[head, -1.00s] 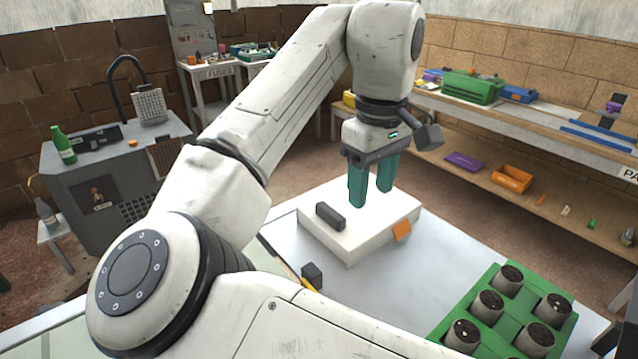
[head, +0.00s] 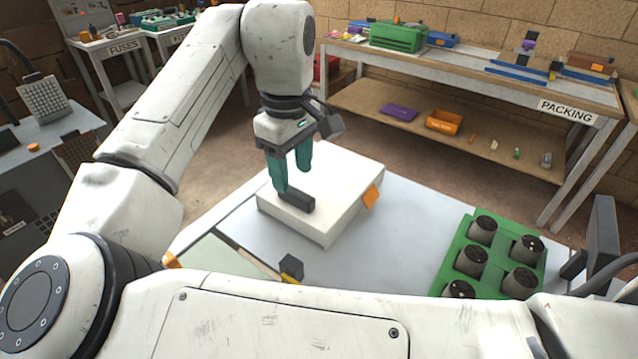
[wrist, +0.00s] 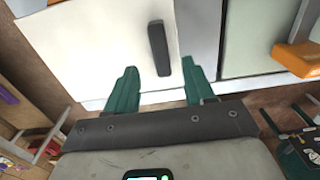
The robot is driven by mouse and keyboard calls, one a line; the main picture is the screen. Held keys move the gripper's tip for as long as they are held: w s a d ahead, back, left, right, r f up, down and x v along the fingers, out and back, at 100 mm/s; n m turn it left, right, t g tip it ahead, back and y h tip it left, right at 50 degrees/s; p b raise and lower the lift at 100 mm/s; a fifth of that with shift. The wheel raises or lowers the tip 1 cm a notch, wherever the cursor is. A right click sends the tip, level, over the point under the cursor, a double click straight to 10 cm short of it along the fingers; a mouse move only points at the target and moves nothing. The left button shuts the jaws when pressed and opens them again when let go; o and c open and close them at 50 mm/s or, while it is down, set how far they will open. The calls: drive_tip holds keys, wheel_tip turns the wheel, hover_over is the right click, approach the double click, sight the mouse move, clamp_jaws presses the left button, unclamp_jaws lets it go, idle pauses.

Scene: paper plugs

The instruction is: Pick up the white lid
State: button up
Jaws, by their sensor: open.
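The white lid (head: 340,178) is a thick square slab on the grey table, with a dark bar handle (head: 297,201) on top. An orange tab (head: 371,196) sits at its right side. My gripper (head: 292,179) has two green fingers, spread open and empty, pointing down over the lid by the handle. In the head view, the left finger overlaps the handle's far end; I cannot tell if they touch. In the wrist view, the handle (wrist: 158,48) lies ahead of and between the fingertips (wrist: 159,68), on the white lid (wrist: 105,45).
A green tray (head: 447,272) with several grey cylindrical plugs stands to the right. A small dark block (head: 291,266) lies near the table's front. The grey table (head: 405,215) is clear between lid and tray. A packing bench (head: 470,85) stands behind.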

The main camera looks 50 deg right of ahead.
sight(294, 191)
wheel_tip(294, 191, down, 5)
drive_tip(key=shift+s+a+r, duration=0.1)
drive_tip(key=shift+c, duration=0.5)
clamp_jaws()
